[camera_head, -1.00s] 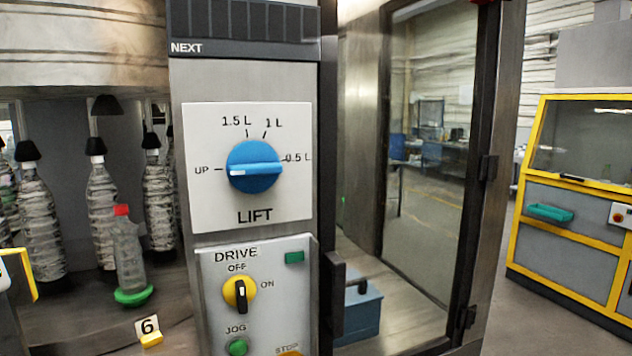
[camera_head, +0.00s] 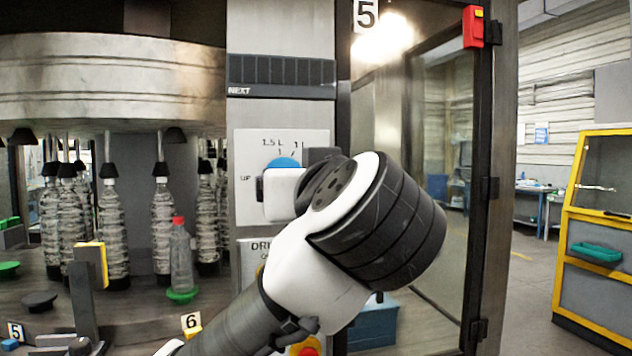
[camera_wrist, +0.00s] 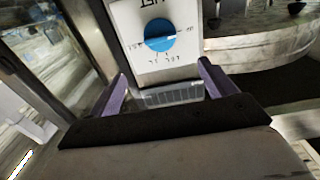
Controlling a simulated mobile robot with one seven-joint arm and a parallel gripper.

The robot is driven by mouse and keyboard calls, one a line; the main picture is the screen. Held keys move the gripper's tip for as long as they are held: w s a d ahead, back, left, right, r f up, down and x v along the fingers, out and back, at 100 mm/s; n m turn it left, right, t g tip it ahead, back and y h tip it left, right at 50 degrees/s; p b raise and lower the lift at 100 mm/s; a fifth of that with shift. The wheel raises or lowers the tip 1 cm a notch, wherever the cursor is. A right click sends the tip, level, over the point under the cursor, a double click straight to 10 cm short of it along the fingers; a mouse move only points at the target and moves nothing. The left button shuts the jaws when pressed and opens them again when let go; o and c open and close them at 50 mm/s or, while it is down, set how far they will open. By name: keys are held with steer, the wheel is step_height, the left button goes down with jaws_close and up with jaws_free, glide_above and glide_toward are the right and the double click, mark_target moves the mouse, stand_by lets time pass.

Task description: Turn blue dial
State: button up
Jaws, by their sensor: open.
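The blue dial (camera_head: 283,162) sits on the white LIFT plate (camera_head: 247,208). In the head view my arm and wrist cover most of it, leaving only its top edge. In the wrist view the picture is upside down and the blue dial (camera_wrist: 158,37) shows whole on its plate, which has scale marks around it. My gripper (camera_wrist: 162,84) is open with its two purple fingers spread and nothing between them touching the dial. The dial lies beyond the fingertips, between their lines. The fingers are hidden in the head view.
Below the LIFT plate, the DRIVE panel (camera_head: 246,252) is mostly behind my arm. A glass door (camera_head: 430,190) in a dark frame stands right of the column. Bottles (camera_head: 112,225) hang at left. A bottle with a red cap (camera_head: 181,255) stands on a green disc.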

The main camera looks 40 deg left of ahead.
steer(key=p+x, duration=0.5)
steer(key=x, duration=0.9)
steer(key=shift+p, duration=0.35)
steer(key=shift+s+f, duration=0.1)
steer(key=c, duration=1)
steer(key=shift+o, duration=0.2)
